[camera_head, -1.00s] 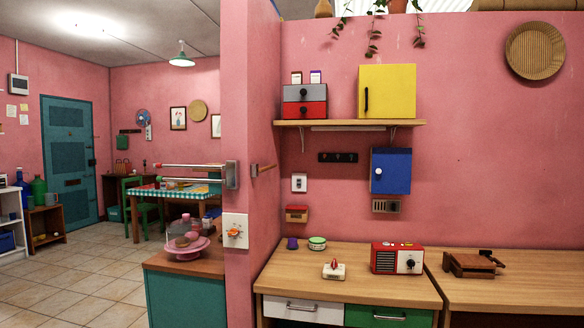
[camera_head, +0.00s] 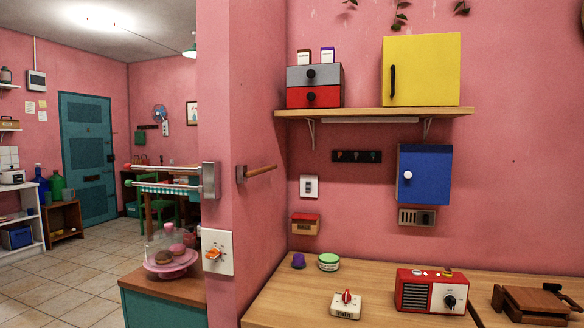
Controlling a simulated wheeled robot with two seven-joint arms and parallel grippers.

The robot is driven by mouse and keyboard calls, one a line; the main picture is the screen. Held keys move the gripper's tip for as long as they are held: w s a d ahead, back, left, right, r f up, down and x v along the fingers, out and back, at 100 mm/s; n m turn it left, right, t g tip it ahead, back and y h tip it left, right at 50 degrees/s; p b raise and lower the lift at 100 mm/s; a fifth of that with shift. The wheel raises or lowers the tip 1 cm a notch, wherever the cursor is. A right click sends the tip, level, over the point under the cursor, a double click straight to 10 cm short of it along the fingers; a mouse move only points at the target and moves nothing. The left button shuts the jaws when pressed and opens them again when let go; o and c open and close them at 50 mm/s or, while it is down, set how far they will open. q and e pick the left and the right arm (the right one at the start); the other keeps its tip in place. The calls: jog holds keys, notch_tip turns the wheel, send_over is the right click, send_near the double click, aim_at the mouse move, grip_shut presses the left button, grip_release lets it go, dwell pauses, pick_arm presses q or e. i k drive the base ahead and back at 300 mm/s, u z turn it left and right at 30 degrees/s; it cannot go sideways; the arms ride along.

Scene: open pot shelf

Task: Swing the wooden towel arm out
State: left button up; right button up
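A short wooden towel arm (camera_head: 262,171) sits on the side face of the pink partition wall, left of the shelf. Its dark bracket (camera_head: 241,174) is fixed to the wall. The arm reaches from the bracket to the right and slightly upward in the picture. Its exact angle to the wall is hard to tell. Neither of my grippers is in view.
A metal bracket (camera_head: 210,180) with two rails pointing left is on the partition's end, above a white switch plate (camera_head: 217,251). A cake stand (camera_head: 171,268) stands at left.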

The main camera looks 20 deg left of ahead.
aim_at(258, 172)
jog(key=u, duration=0.45)
jog(key=i, duration=0.65)
jog(key=u, duration=0.7)
